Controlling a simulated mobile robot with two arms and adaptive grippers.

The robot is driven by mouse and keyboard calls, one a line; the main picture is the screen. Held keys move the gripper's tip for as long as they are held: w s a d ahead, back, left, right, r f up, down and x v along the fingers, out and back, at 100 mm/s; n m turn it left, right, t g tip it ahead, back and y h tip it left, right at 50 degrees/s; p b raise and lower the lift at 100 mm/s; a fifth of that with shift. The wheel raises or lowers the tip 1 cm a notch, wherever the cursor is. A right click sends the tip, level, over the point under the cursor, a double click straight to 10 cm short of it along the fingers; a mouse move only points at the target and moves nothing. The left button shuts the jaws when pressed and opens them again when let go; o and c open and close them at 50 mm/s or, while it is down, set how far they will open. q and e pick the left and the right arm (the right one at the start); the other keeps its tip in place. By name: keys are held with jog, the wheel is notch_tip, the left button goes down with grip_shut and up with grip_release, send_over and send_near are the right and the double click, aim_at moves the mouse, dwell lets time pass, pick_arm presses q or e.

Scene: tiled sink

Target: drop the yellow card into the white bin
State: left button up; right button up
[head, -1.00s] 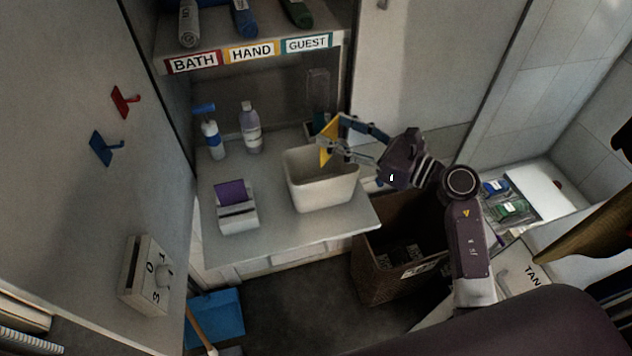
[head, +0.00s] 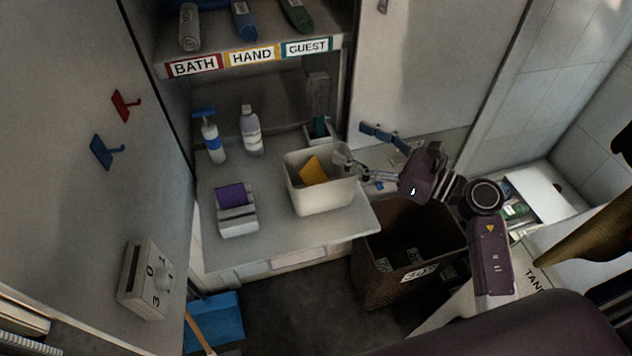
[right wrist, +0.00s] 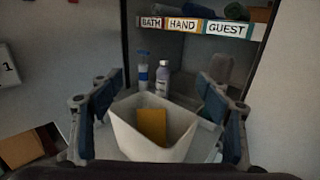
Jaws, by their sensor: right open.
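The yellow card (head: 313,170) lies inside the white bin (head: 322,197), leaning against its inner wall. The bin stands on the white counter. In the right wrist view the card (right wrist: 152,126) shows inside the bin (right wrist: 150,149), between the open fingers. My right gripper (head: 355,146) is open and empty, just right of the bin, with one fingertip close to its right rim. In the right wrist view its two fingers (right wrist: 161,112) are spread wide on either side of the bin. My left gripper is not in view.
A purple-topped dispenser (head: 238,212), a blue-and-white pump bottle (head: 213,140) and a lavender bottle (head: 250,132) stand left of the bin. A toilet brush (head: 318,110) stands behind it. A brown wicker basket (head: 385,286) stands on the floor below. The counter's front right is clear.

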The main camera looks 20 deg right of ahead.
jog(key=v, duration=0.7)
jog(key=shift+s+d, duration=0.25)
jog(key=shift+s, duration=0.05)
jog(key=w+d+f+m+t+h+b, duration=0.1)
jog(key=d+f+m+h, duration=0.25)
jog(key=f+m, duration=0.95)
jog(key=w+d+f+m+t+h+b, duration=0.15)
jog(key=f+m+h, duration=0.35)
jog(key=f+m, duration=0.8)
jog(key=s+f+m+g+h, duration=0.2)
jog(key=s+f+m+g, duration=0.15)
jog(key=f, duration=0.95)
jog(key=s+a+f+m+g+h, duration=0.1)
jog(key=s+a+f+m+g, duration=0.2)
jog(key=s+f, duration=0.65)
jog(key=s+a+f+m+g+h, duration=0.15)
jog(key=s+f+m, duration=0.25)
jog(key=s+f, duration=0.5)
jog(key=s+a+f+m+g, duration=0.1)
jog(key=s+f+g, duration=0.1)
jog(key=s, duration=0.4)
jog(key=s+a+f+m+g+b, duration=0.1)
jog(key=s+f+m+g, duration=0.1)
jog(key=s+f, duration=0.2)
jog(key=s+a+f+m+g+y, duration=0.1)
jog(key=s+f+m+g, duration=0.1)
jog(key=s, duration=0.8)
jog(key=shift+s+a+f+g+b, duration=0.15)
jog(key=shift+a+f+g+b, duration=0.3)
jog(key=shift+f, duration=0.5)
